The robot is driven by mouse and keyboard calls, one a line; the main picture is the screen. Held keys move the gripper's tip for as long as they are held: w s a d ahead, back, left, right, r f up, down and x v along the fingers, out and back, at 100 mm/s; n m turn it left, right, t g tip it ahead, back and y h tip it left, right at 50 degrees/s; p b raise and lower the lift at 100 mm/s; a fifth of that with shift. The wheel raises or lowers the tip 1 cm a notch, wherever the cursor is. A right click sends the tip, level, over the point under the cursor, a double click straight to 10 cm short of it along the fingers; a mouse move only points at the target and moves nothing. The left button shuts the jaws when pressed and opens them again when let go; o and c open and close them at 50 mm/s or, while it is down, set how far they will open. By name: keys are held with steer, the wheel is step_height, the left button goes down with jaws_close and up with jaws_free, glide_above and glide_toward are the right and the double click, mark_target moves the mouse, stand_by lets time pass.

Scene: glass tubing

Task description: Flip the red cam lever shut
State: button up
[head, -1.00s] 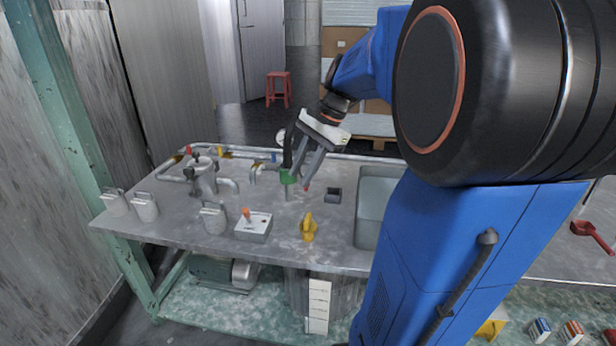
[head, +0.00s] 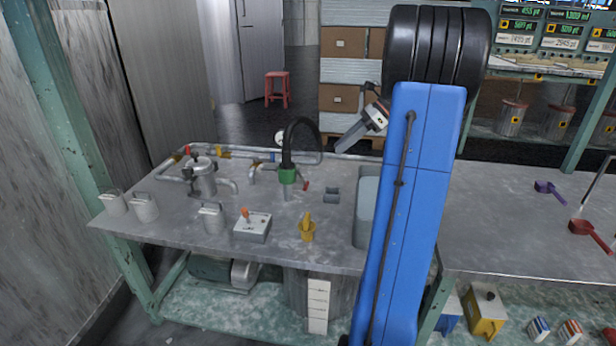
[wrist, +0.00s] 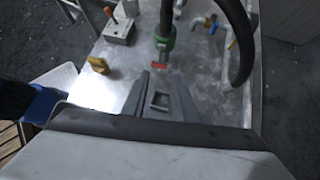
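The small red lever (head: 306,186) shows beside the green fitting (head: 288,176) at the lower end of the black hose (head: 289,140). In the wrist view the red lever (wrist: 159,65) lies just below the green fitting (wrist: 165,45), beyond my fingertips. I cannot tell whether the lever sits fully against the fitting. My gripper (head: 340,148) is up and right of the fitting in the head view, apart from it. In the wrist view its two fingers (wrist: 156,85) are spread, with nothing held between them.
A small grey open block (head: 332,195) stands on the bench right of the fitting; it shows between my fingers in the wrist view. A yellow piece (head: 307,231), a control box with an orange lever (head: 252,228) and a sink (head: 366,205) are nearby. Pipes run along the back.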

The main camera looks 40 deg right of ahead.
mark_target(308, 184)
steer(key=x, duration=1.5)
steer(key=shift+w+a+f, duration=0.15)
steer(key=shift+a+f, duration=0.1)
jaws_close()
